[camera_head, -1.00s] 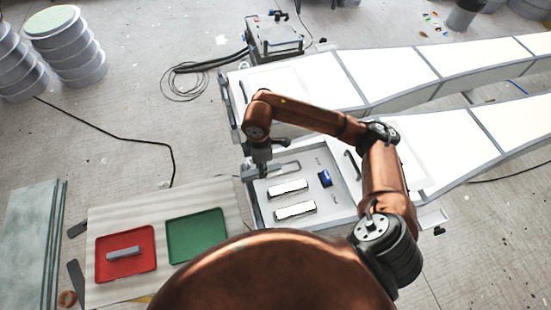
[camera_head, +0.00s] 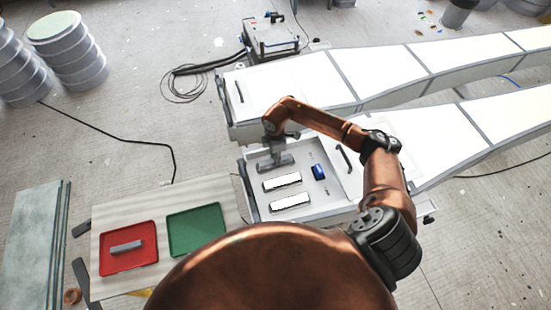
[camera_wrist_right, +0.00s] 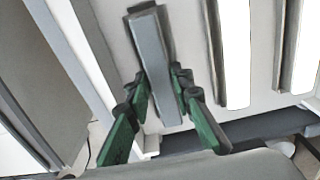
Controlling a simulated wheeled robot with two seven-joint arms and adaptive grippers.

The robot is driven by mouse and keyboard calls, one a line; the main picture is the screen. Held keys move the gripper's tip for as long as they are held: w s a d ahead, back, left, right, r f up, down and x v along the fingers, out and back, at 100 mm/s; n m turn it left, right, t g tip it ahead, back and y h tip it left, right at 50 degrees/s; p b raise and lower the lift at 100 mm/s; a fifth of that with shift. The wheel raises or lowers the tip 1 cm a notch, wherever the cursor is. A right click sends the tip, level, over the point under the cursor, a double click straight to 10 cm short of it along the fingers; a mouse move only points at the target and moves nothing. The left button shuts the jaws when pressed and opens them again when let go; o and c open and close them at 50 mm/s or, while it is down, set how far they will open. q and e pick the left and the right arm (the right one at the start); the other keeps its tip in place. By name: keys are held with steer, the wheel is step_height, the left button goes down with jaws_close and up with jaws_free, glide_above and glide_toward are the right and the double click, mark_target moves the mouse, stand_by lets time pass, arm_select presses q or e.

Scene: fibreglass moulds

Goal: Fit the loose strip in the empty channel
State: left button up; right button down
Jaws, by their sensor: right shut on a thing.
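My right gripper (camera_head: 277,158) is over the far-left part of the mould's shallow recess. In the right wrist view its green fingers (camera_wrist_right: 160,88) are shut on a long grey strip (camera_wrist_right: 150,45), one finger on each side. The strip also shows in the head view (camera_head: 271,167). It lies lengthwise along the empty channel (camera_wrist_right: 138,8), whose dark edge shows at the strip's far end. I cannot tell whether it is seated or just above. Two channels beside it hold white strips (camera_head: 282,182) (camera_head: 290,202). My left gripper is not in view.
A blue block (camera_head: 318,171) lies in the recess, right of the white strips. A black handle (camera_head: 344,158) is farther right. A red tray (camera_head: 108,262) holds another grey bar (camera_head: 126,247). The green tray (camera_head: 196,230) is empty.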

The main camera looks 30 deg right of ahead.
steer(key=shift+w+f, duration=0.2)
steer(key=shift+f, duration=0.15)
steer(key=shift+s, duration=0.1)
steer(key=shift+s+r, duration=0.15)
steer(key=c, duration=2.1)
jaws_free()
steer(key=shift+o, duration=2.1)
steer(key=shift+r, duration=0.3)
arm_select(q)
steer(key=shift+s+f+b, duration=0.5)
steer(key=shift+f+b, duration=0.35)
steer(key=shift+b, duration=0.05)
arm_select(e)
step_height(320, 180, up, 11)
steer(key=shift+r, duration=0.2)
